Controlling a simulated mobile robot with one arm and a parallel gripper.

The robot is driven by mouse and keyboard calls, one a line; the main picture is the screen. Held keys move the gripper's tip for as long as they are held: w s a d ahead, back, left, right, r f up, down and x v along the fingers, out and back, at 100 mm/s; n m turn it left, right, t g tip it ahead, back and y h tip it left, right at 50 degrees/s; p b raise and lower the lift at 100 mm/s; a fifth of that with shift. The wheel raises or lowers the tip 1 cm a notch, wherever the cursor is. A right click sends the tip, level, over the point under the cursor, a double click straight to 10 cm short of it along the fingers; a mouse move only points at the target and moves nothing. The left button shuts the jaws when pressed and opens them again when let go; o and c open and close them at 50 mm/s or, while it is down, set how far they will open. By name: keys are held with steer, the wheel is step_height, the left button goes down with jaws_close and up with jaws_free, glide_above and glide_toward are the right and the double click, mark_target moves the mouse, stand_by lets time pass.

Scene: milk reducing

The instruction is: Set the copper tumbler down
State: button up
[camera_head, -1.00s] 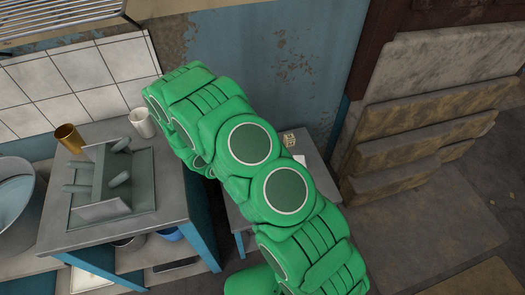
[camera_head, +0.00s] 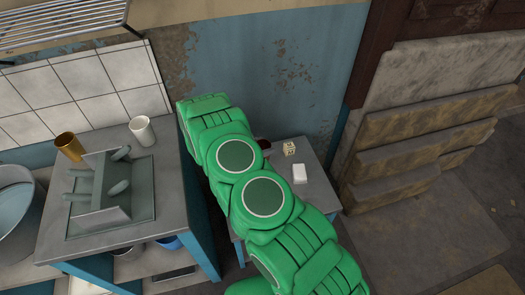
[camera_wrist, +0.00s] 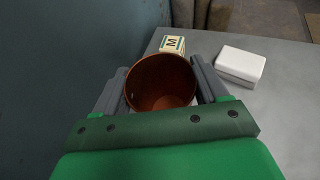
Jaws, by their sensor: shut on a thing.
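The copper tumbler (camera_wrist: 160,82) shows in the wrist view, its open mouth facing the camera and its inside empty. My gripper (camera_wrist: 159,76) is shut on it, with one grey finger on each side. Behind it lies the grey top of a small table (camera_wrist: 290,95), which also shows in the head view (camera_head: 318,187). Whether the tumbler's base touches the table cannot be told, as its lower part is hidden. In the head view my green arm hides the gripper and most or all of the tumbler.
A small block marked M (camera_wrist: 172,44) and a white box (camera_wrist: 240,66) sit on the small table close beyond the tumbler. A wall (camera_wrist: 70,60) is at the left.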

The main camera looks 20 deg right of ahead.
steer(key=shift+w+f, duration=0.8)
steer(key=shift+f, duration=0.15)
steer(key=shift+d+f, duration=0.1)
steer(key=shift+f, duration=1.4)
steer(key=shift+f, duration=0.1)
steer(key=o, duration=1.1)
steer(key=shift+c, duration=0.2)
